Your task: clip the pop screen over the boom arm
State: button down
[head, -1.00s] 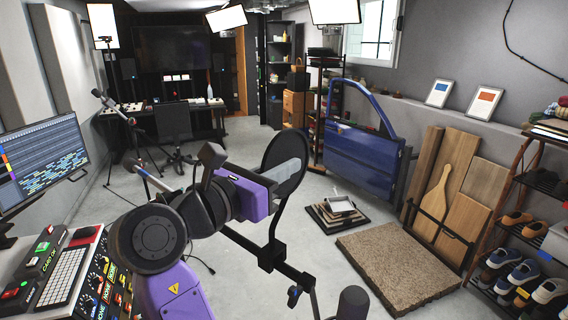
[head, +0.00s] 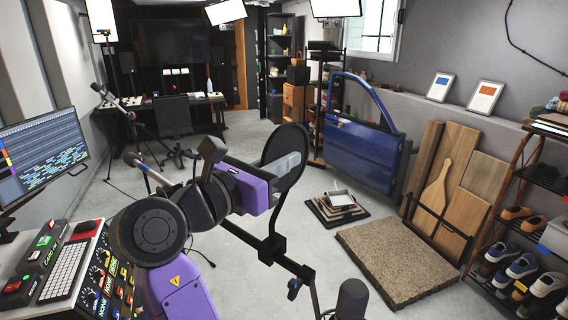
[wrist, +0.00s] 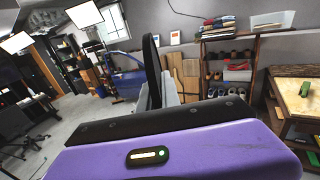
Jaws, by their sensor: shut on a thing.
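The pop screen is a round black disc (head: 274,148) with a thin curved stem down to a black clip (head: 272,249). In the head view the clip overlaps the boom arm (head: 243,235), a dark bar sloping down to the right. I cannot tell whether it is seated around the bar or just in front of it. My purple gripper (head: 287,170) is shut on the pop screen's disc, its grey fingers overlapping the rim side. In the wrist view the disc shows edge-on as a dark upright strip (wrist: 151,70); the clip is hidden there.
A dark microphone (head: 352,300) stands at the bottom, right of the boom arm. A mixing console (head: 105,275) and monitor (head: 45,160) are at left. A blue car door (head: 362,150), brown slab (head: 398,262) and shoe rack (head: 515,250) are at right. Grey floor is open mid-room.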

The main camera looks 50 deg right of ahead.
jog(key=shift+r, duration=1.1)
jog(key=shift+f, duration=1.7)
dwell(0.8)
jog(key=c, duration=1.5)
grip_release()
jog(key=shift+a+f, duration=0.1)
jog(key=shift+a, duration=0.4)
jog(key=a, duration=0.2)
jog(key=a+b, duration=0.1)
jog(key=a, duration=0.1)
jog(key=a+b, duration=0.1)
jog(key=a, duration=0.1)
jog(key=shift+w+a, duration=0.25)
jog(key=shift+a, duration=0.15)
jog(key=shift+a, duration=0.1)
